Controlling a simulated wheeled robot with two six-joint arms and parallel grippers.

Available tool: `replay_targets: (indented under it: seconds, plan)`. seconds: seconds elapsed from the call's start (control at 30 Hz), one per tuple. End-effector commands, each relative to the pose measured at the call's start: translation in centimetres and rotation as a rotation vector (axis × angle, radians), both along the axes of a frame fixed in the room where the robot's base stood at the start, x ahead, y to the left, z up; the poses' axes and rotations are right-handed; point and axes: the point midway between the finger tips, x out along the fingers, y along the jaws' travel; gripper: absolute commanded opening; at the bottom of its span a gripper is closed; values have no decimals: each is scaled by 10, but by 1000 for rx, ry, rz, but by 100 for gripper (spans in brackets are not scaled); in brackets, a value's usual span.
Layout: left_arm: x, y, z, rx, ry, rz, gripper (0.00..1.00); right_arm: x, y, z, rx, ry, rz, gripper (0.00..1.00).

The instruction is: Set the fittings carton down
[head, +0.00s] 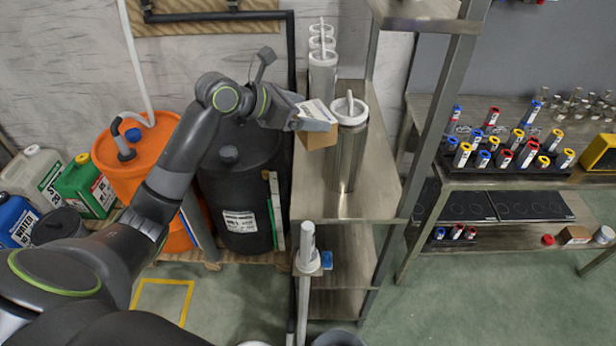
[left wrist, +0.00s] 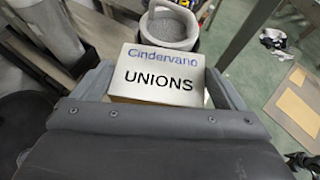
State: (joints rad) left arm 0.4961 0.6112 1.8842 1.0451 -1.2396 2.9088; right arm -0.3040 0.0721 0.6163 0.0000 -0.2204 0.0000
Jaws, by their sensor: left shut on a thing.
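The fittings carton (head: 317,138) is a small brown box with a pale top. In the left wrist view the carton (left wrist: 158,75) shows the words "Cindervano" and "UNIONS". My left gripper (head: 308,118) is shut on the carton, with a finger on each side of it in the wrist view. The carton is over the left part of the metal shelf (head: 378,195), beside a tall steel canister with a white handled lid (head: 350,108). I cannot tell whether its underside touches the shelf. My right gripper is not in view.
Grey cylinders with white tops (head: 322,72) stand behind the carton. A shelf post (head: 437,110) rises at the right. The shelf front is bare. A black drum (head: 240,185) and an orange drum (head: 135,160) stand left. A bench with coloured-cap tubes (head: 505,150) is at right.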

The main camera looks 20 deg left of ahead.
Motion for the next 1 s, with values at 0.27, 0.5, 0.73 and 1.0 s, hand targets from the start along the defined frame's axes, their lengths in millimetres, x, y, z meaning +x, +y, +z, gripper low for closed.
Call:
replay_targets:
  seconds: [0.27,0.5,0.73,1.0]
  plan:
    - [-1,-1,-76,-4,5,1,62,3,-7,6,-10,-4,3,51]
    - [-1,-1,-130,-2,1,0,62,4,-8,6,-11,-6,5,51]
    - [0,-1,-150,-2,-1,0,62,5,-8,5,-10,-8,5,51]
    - [0,-1,-184,-1,-3,-1,62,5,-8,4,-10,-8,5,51]
